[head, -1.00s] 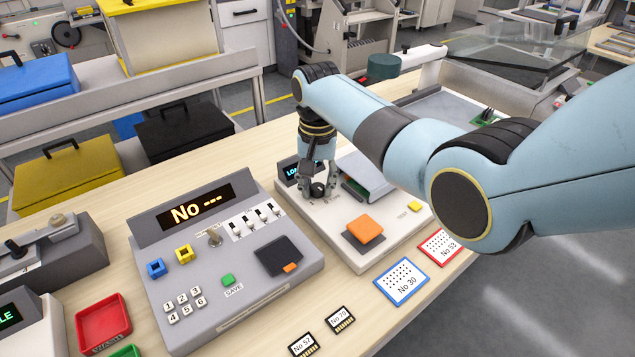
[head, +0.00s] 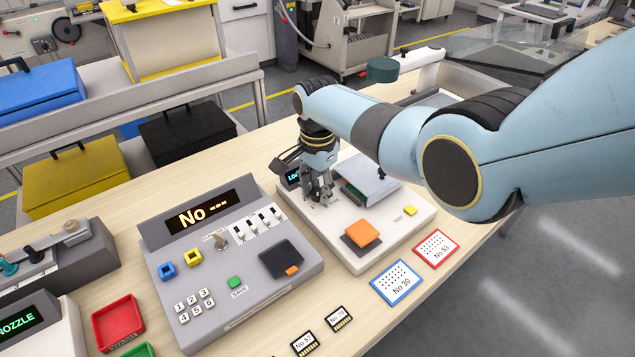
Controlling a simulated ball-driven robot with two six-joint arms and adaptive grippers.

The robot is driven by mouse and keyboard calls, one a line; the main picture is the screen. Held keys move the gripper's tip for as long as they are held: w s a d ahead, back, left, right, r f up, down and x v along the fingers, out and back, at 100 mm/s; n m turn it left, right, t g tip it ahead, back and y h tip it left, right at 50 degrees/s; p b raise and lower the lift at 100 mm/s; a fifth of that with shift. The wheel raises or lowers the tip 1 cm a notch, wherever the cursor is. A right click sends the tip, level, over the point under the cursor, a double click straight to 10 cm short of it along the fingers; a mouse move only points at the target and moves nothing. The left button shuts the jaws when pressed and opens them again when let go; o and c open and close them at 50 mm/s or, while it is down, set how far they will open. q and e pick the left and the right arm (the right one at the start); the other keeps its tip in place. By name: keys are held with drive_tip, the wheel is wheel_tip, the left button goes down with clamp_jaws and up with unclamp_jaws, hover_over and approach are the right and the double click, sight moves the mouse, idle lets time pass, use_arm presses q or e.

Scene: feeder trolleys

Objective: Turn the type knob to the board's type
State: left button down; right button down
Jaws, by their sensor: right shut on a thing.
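My right gripper (head: 317,198) comes down over the left part of the white tester box (head: 392,246) and is shut on the small dark type knob, which its fingers now mostly hide. The box has a dark display (head: 293,178) with cyan letters, partly covered by the gripper; only the first letters, "LO", show. A grey lid (head: 370,178) stands raised on the box, with the green edge of a board (head: 352,193) under it. The board's type marking cannot be read. My left gripper is not in view.
An orange pad (head: 362,232) and a yellow button (head: 410,211) are on the box. The grey console (head: 215,292) reading "No ---" stands close on the left. Blue card (head: 397,283), red card (head: 436,249) and two small chips lie in front. A red tray (head: 119,322) is at lower left.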

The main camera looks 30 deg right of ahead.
drive_tip(key=m+p, duration=0.1)
drive_tip(key=m, duration=0.2)
drive_tip(key=shift+r+m, duration=0.1)
drive_tip(key=shift+m, duration=0.3)
drive_tip(key=m+p, duration=0.1)
drive_tip(key=m, duration=0.3)
drive_tip(key=shift+m, duration=0.3)
drive_tip(key=m, duration=0.7)
drive_tip(key=shift+m+p, duration=0.3)
drive_tip(key=shift+p, duration=0.1)
drive_tip(key=c, duration=1)
unclamp_jaws()
